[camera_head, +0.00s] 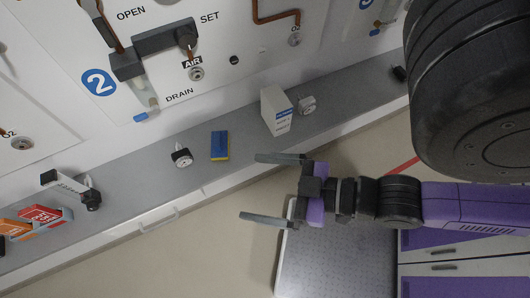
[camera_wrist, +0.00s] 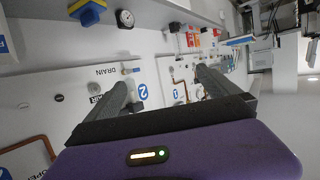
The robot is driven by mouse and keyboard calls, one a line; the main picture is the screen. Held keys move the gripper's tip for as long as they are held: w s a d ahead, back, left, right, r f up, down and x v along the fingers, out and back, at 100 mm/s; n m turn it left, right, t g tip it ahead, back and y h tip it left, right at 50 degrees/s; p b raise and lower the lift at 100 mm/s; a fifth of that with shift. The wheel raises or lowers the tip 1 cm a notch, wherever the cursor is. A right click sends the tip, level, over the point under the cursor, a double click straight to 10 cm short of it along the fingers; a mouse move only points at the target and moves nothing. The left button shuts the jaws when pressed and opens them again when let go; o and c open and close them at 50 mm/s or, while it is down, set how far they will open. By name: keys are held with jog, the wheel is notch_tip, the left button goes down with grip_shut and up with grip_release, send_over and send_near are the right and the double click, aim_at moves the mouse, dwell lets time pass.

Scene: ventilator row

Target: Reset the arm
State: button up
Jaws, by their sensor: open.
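My gripper (camera_head: 260,188) is open and empty in the head view. Its two grey fingers point left, toward the front edge of the grey shelf, with nothing between them. My arm reaches in from the right. In the wrist view my gripper (camera_wrist: 160,88) also shows open, its dark fingers spread wide over the white panel. I cannot tell the exact gap between the fingers and the shelf.
The grey shelf (camera_head: 120,205) holds a blue-yellow sponge (camera_head: 220,145), a round gauge (camera_head: 182,157), a white box (camera_head: 276,110), and red (camera_head: 40,215) and orange boxes. Panel 2 carries a dark handle (camera_head: 155,48). A metal-topped purple cabinet (camera_head: 335,255) stands below; floor shows left of it.

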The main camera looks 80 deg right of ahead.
jog(key=shift+s+a+r+t+y, duration=0.15)
jog(key=shift+s+a+r, duration=0.05)
jog(key=shift+r, duration=0.2)
jog(key=shift+s+a+r+t+y, duration=0.15)
jog(key=shift+s+r, duration=0.05)
jog(key=shift+r, duration=0.15)
